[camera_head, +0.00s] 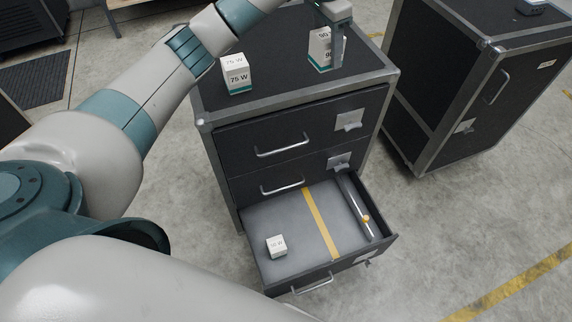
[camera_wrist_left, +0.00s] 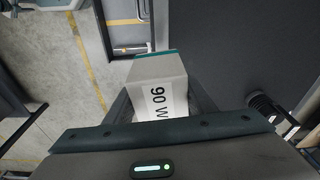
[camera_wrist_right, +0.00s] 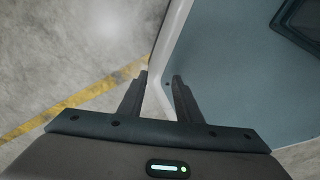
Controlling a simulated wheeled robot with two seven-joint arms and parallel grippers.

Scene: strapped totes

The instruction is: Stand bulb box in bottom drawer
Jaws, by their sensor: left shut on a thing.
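My left gripper (camera_head: 338,50) is shut on a white bulb box (camera_head: 319,44) marked 90 W with a teal edge, at the right side of the cabinet top. The same box shows between the fingers in the left wrist view (camera_wrist_left: 158,92). A second white box (camera_head: 236,74), marked 75 W, stands on the cabinet top to the left. The bottom drawer (camera_head: 283,217) is pulled out. A smaller white box (camera_head: 276,246) sits in its left part; its label is too small to read surely. My right gripper (camera_wrist_right: 160,95) is open and empty in the right wrist view.
A yellow strip (camera_head: 321,224) divides the drawer floor, and the part right of it holds a thin rod with an orange-yellow knob (camera_head: 366,219). The two upper drawers (camera_head: 290,140) are shut. Another dark case (camera_head: 470,90) stands at right. The floor in front is clear.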

